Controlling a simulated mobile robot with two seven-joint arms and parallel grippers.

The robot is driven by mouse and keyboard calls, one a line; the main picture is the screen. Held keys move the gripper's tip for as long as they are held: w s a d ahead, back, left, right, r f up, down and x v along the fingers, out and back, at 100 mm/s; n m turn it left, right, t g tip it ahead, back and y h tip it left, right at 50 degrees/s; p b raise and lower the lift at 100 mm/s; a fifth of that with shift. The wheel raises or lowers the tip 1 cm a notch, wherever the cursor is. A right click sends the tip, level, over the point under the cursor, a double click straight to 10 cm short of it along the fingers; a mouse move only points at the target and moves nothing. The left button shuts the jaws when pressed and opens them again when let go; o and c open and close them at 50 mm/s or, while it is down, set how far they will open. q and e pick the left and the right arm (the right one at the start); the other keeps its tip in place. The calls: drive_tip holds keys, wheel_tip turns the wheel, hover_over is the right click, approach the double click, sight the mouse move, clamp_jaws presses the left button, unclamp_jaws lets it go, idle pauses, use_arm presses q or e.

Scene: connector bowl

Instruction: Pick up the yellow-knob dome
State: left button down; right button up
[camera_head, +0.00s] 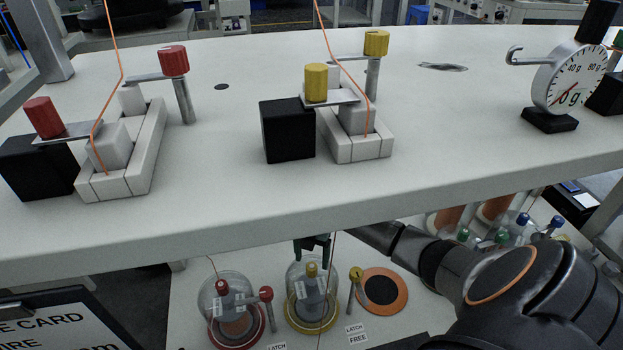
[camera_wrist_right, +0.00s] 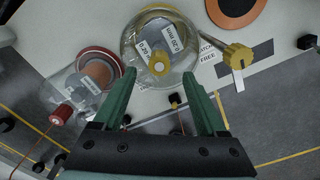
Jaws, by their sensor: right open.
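The yellow-knob dome (camera_head: 300,283) is a clear glass dome on a yellow-rimmed base on the lower shelf. It also shows in the right wrist view (camera_wrist_right: 140,40), with its yellow knob (camera_wrist_right: 158,64) and labels. My right gripper (camera_head: 312,243) is just behind and above the dome, under the upper table's edge, partly hidden. In the right wrist view its green fingers (camera_wrist_right: 158,76) are open and empty, with the knob between their tips in the picture. I cannot tell whether they touch the dome. My left gripper is not in view.
A red-knob dome (camera_head: 235,285) stands close on the left. A yellow-topped latch post (camera_head: 354,287) and an orange-ringed disc (camera_head: 382,291) are on the right. The upper table (camera_head: 440,170) overhangs the shelf. Labels lie in front.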

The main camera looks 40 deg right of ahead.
sight(312, 266)
wheel_tip(312, 266, down, 5)
drive_tip(key=b, duration=0.3)
drive_tip(key=shift+w+d+f, duration=0.1)
drive_tip(key=shift+w+d, duration=0.05)
drive_tip(key=shift+c, duration=0.9)
clamp_jaws()
idle(0.3)
